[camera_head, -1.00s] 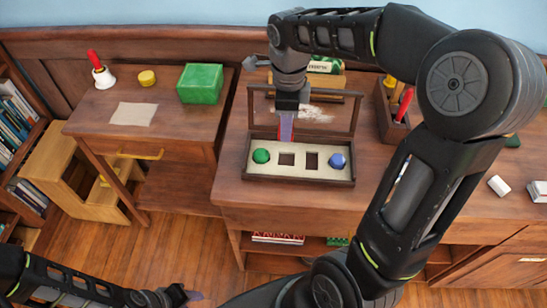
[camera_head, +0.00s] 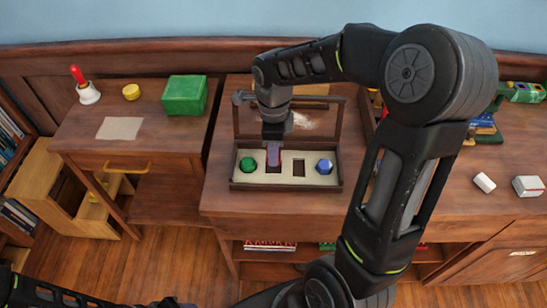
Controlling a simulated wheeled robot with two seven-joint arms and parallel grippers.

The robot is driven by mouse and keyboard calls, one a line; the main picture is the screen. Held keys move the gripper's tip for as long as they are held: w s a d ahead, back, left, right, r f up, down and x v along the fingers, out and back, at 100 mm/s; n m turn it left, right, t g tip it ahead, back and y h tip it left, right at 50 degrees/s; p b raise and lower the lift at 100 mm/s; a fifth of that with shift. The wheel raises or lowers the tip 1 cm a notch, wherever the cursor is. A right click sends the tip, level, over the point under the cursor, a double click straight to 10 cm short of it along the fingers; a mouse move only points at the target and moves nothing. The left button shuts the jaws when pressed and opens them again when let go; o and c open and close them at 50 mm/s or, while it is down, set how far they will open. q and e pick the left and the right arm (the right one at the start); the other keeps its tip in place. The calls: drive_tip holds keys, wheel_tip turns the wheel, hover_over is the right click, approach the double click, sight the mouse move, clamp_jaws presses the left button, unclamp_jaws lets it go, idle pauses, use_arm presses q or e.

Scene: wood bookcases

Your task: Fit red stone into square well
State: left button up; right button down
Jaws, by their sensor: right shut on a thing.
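My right gripper (camera_head: 273,158) points straight down into the open wooden box (camera_head: 285,187) and is shut on the red stone, which its fingers almost wholly hide. The fingertips are over the left well of the pale panel, the squarer one, and cover most of it. I cannot tell whether the stone is inside the well or just above it. The longer dark well (camera_head: 299,168) to the right is empty. A green stone (camera_head: 248,164) sits at the panel's left end and a blue stone (camera_head: 324,166) at its right end. My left gripper (camera_head: 172,302) barely shows at the bottom edge, its jaws unclear.
The box's raised lid frame (camera_head: 338,118) stands behind the gripper. A side desk holds a green box (camera_head: 185,95), a yellow cylinder (camera_head: 131,92), a red-handled bell (camera_head: 87,90) and paper (camera_head: 119,128). White blocks (camera_head: 484,182) lie to the right. The bench front is clear.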

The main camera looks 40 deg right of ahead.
drive_tip(key=shift+f, duration=1.85)
drive_tip(key=shift+f, duration=0.2)
drive_tip(key=c, duration=1)
unclamp_jaws()
drive_tip(key=shift+o, duration=0.2)
drive_tip(key=shift+r, duration=0.1)
wheel_tip(320, 180, up, 12)
drive_tip(key=shift+r, duration=0.15)
